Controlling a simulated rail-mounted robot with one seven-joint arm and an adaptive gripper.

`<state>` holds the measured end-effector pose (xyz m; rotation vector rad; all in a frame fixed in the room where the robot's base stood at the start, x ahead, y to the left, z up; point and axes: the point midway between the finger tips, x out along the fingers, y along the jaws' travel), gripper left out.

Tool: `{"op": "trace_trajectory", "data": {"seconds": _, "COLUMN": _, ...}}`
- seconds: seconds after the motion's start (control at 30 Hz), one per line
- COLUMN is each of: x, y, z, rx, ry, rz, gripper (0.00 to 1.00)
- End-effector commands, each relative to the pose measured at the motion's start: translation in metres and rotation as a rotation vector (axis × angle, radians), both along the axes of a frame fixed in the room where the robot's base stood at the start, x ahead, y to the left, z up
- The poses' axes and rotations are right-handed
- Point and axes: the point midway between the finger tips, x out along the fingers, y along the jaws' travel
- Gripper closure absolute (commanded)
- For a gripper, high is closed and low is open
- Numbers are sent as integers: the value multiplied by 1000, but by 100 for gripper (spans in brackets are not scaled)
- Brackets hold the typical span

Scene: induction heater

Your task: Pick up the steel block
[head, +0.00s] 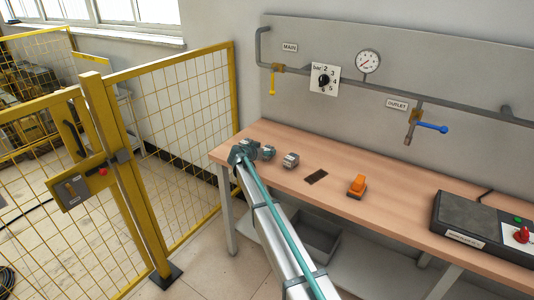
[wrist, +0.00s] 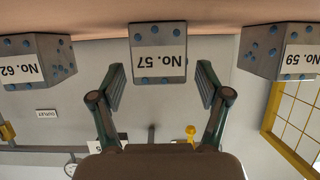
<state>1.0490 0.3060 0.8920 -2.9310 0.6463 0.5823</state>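Three grey steel blocks with blue dots and number labels show upside down in the wrist view: No. 57 (wrist: 158,66) in the middle, No. 62 (wrist: 38,58) at the left and No. 59 (wrist: 278,50) at the right. My gripper (wrist: 160,88) is open, its two fingers apart on either side of the line to No. 57. No. 57 appears just beyond or at the fingertips; I cannot tell how deep it sits between them. In the head view my gripper (head: 241,153) is at the table's left end, by the small blocks (head: 290,160), and partly covers that area.
The wooden table (head: 320,205) also holds a dark flat pad (head: 316,177), an orange object (head: 357,186) and a black control box (head: 480,225) at the right. A pipe panel (head: 450,70) stands behind. A yellow fence (head: 180,130) stands at the left.

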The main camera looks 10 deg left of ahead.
Motion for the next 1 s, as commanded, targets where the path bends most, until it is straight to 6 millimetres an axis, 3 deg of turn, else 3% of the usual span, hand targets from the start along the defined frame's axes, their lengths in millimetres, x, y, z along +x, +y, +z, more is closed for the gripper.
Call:
{"op": "trace_trajectory", "data": {"seconds": 0.07, "x": 0, "y": 0, "z": 0, "rx": 0, "ry": 0, "rz": 0, "gripper": 37}}
{"op": "trace_trajectory", "data": {"seconds": 0.43, "x": 0, "y": 0, "z": 0, "rx": 0, "ry": 0, "rz": 0, "gripper": 99}}
{"op": "trace_trajectory", "data": {"seconds": 1.0, "x": 0, "y": 0, "z": 10, "rx": -2, "ry": -4, "rz": 0, "gripper": 100}}
